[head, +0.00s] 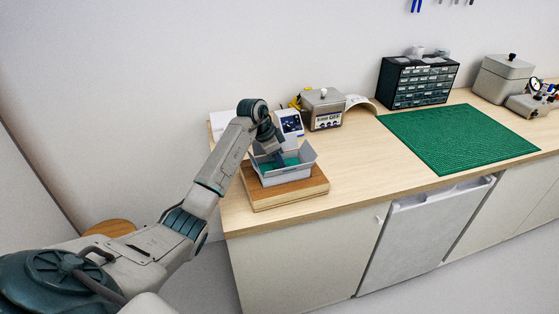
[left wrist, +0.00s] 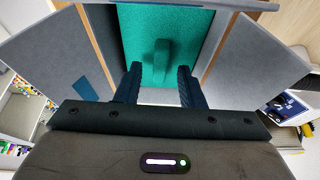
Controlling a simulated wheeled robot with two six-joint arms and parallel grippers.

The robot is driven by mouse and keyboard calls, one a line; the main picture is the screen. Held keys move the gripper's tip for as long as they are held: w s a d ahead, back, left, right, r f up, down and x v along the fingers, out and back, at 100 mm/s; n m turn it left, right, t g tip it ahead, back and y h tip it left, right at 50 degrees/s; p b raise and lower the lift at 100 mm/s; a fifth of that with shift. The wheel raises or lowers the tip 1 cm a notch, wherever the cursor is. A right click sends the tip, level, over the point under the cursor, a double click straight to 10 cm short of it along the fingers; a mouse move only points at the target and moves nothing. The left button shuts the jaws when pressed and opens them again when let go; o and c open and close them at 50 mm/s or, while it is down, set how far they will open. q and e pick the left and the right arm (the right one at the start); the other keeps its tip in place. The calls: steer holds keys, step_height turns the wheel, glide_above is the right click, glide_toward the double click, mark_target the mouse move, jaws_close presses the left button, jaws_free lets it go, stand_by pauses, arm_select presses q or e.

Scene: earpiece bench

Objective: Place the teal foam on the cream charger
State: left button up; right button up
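The teal foam (head: 290,162) lies inside a pale grey open-topped box (head: 288,176) with flared sides. In the left wrist view it is a flat teal slab (left wrist: 195,28) with a raised teal tab (left wrist: 161,60). My left gripper (head: 277,158) points down into the box. In the left wrist view its two dark fingers (left wrist: 160,75) are apart, with the tab showing between and just beyond the tips. Whether they touch it I cannot tell. I cannot identify the cream charger for certain; a cream box with a knob (head: 322,108) stands behind. My right gripper is not in view.
The box sits on a wooden block (head: 285,193) at the bench's left end. A white device with a dark screen (head: 290,123) stands close behind it. A green mat (head: 460,138) and drawer cabinet (head: 418,82) are to the right. Bare bench lies between block and mat.

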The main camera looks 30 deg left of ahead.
arm_select(q)
steer(key=b+v, duration=0.2)
steer(key=v, duration=0.9)
steer(key=shift+r+b, duration=0.15)
steer(key=shift+b, duration=0.2)
